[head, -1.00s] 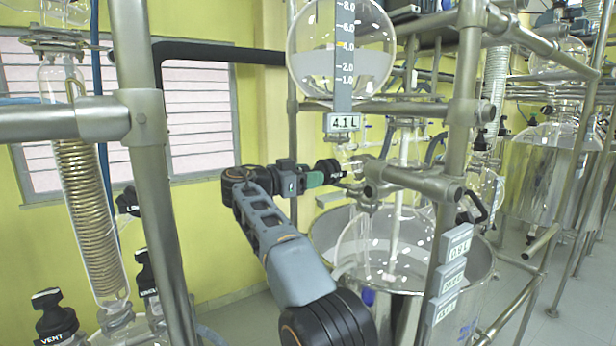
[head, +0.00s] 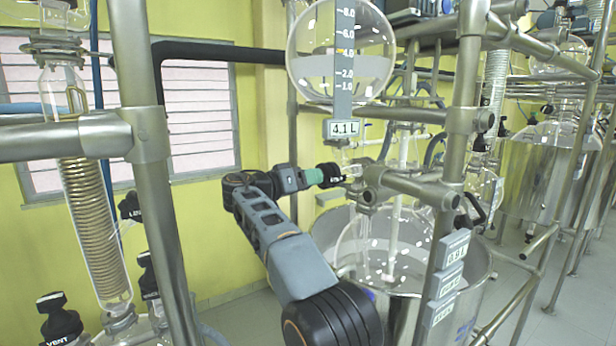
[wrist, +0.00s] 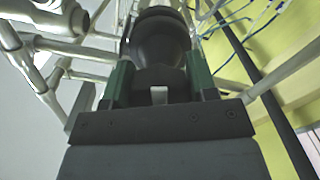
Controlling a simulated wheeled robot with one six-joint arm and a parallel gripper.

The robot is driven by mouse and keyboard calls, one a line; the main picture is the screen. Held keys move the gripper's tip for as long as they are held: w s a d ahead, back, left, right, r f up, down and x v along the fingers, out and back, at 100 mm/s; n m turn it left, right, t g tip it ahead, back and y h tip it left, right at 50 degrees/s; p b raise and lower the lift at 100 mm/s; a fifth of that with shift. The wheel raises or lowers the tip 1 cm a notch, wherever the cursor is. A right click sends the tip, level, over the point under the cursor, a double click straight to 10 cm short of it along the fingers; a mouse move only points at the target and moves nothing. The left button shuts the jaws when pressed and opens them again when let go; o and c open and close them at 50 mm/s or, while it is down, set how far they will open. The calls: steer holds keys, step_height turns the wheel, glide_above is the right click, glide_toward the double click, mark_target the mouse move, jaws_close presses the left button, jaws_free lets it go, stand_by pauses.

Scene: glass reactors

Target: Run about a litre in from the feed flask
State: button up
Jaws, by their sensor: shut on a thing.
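The round glass feed flask (head: 340,75) hangs at top centre, partly filled with clear liquid to near the 4.0 mark on its scale. The display (head: 342,129) under it reads 4.1 L. My gripper (head: 318,176) is shut on the black valve knob (head: 329,174) below the flask. In the wrist view the dark knob (wrist: 160,42) sits between the green fingers of my gripper (wrist: 158,85). The glass reactor vessel (head: 372,240) stands below in a steel jacket. The upper tag (head: 456,252) beside it seems to read 0.9 L. I cannot tell whether liquid is flowing.
Steel frame posts (head: 452,150) and clamps stand close to the right of my gripper. A coiled glass condenser (head: 90,225) and a black VENT knob (head: 58,318) are at left. A second reactor (head: 540,165) is behind at right. Open floor shows at far right.

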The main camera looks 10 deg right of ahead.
steer(key=shift+r+n+p, duration=0.1)
steer(key=shift+n+p, duration=0.75)
steer(key=shift+n, duration=1.25)
steer(key=o, duration=0.9)
steer(key=b+v, duration=0.2)
steer(key=v, duration=1.2)
